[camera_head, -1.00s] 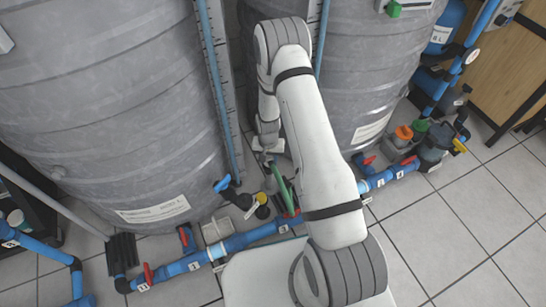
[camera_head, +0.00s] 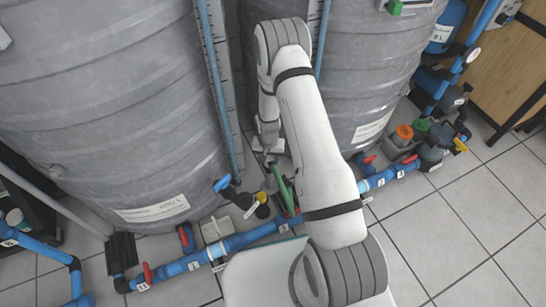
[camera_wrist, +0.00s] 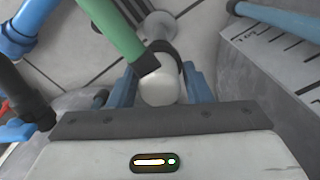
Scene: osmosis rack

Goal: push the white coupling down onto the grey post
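In the wrist view the white coupling (camera_wrist: 158,90) shows as a rounded white end between the two blue fingers of my gripper (camera_wrist: 160,84). The fingers press close on its left and right sides, so my gripper looks shut on it. A dark curved band lies at its upper edge. A pale round part (camera_wrist: 160,25), possibly the grey post, shows beyond it; I cannot tell whether the two touch. In the head view my gripper (camera_head: 269,148) is low between the two tanks, and the coupling and post are not clearly visible there.
A green pipe (camera_wrist: 112,30) with a dark end reaches close to the coupling, and it shows in the head view (camera_head: 283,188). Large grey tanks (camera_head: 110,110) stand on both sides. A blue pipe (camera_head: 250,238) runs along the floor. A ruled scale (camera_wrist: 285,50) is at right.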

